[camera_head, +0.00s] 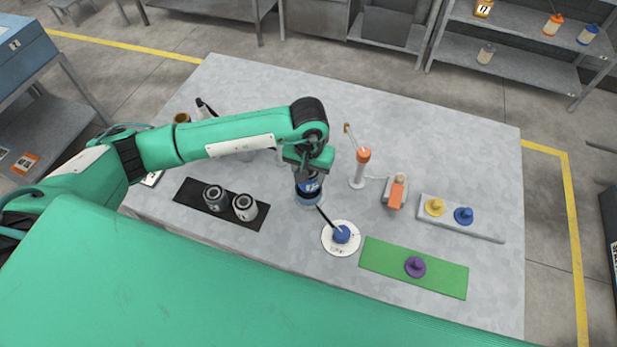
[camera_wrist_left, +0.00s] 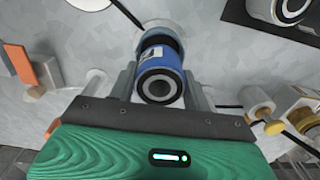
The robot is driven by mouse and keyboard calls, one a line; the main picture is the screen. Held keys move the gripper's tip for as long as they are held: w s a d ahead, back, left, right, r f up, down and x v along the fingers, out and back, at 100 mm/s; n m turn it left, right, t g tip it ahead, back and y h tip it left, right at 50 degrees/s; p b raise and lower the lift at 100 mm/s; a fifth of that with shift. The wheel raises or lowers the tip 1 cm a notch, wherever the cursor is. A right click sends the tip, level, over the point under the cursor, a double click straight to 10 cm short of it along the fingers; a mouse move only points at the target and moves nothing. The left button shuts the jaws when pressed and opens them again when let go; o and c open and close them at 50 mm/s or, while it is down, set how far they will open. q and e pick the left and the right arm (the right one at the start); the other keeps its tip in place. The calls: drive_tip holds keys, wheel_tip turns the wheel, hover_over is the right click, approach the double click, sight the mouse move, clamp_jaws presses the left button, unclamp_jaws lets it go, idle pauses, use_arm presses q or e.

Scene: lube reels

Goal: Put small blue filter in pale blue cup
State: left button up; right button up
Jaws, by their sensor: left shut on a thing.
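The small blue filter (camera_head: 308,181) is held upright in my left gripper (camera_head: 312,168), which is shut on it from above. In the left wrist view the blue filter (camera_wrist_left: 162,72) sits between the two grey fingers (camera_wrist_left: 160,85), its round open end facing the camera. The pale blue cup (camera_head: 311,203) is directly below the filter in the head view, mostly hidden by it. Its pale blue rim (camera_wrist_left: 146,45) shows behind the filter's far end in the wrist view. I cannot tell whether the filter's lower end is inside the cup or just above it. My right gripper is out of view.
A black mat (camera_head: 190,207) with two dark filters stands left of the cup. A white disc (camera_head: 330,247) with a blue knobbed piece lies in front. An orange-topped bottle (camera_head: 362,168), an orange-and-grey item (camera_head: 396,192), a grey tray (camera_head: 485,231) and a green mat (camera_head: 385,263) are to the right.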

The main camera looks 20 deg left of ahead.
use_arm(q)
wheel_tip(320, 180, down, 3)
drive_tip(key=shift+f+p, duration=0.2)
drive_tip(key=shift+p, duration=0.3)
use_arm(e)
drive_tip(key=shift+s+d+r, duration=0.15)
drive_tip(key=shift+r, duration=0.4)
use_arm(q)
drive_tip(key=shift+f, duration=0.1)
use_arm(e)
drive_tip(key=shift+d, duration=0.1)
use_arm(q)
drive_tip(key=shift+f+b, duration=0.1)
drive_tip(key=shift+b, duration=0.2)
drive_tip(key=o, duration=1.1)
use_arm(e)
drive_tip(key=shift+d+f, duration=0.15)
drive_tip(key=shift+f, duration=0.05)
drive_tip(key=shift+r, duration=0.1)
